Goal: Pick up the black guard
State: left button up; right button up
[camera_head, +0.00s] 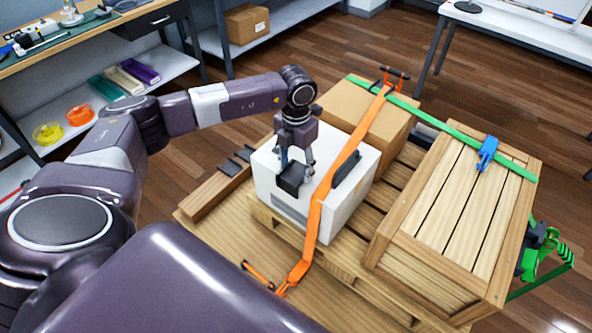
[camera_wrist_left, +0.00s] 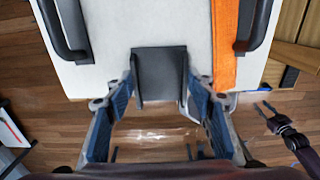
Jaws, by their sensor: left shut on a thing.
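The black guard (camera_head: 291,178) is a small dark piece at the top near edge of the white box (camera_head: 265,180). In the left wrist view the guard (camera_wrist_left: 160,73) overlaps the box edge and sits between the blue-padded fingers. My left gripper (camera_head: 296,165) points down over the box and is shut on the guard. I cannot tell whether the guard touches the box. In the left wrist view, my right gripper (camera_wrist_left: 266,108) shows small at the right, apart from the box; its jaw state is unclear.
An orange strap (camera_head: 318,205) runs over the white box and cardboard box (camera_head: 345,108), close right of the guard. Black handles (camera_head: 347,168) stick up from the white box. A wooden crate (camera_head: 460,205) under a green strap (camera_head: 440,127) stands at right on the pallet (camera_head: 330,255).

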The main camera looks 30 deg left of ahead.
aim_at(296, 174)
pick_arm(q)
jog(key=shift+w+r, duration=0.1)
jog(key=shift+r, duration=0.35)
notch_tip(296, 174, up, 19)
jog(key=b, duration=0.4)
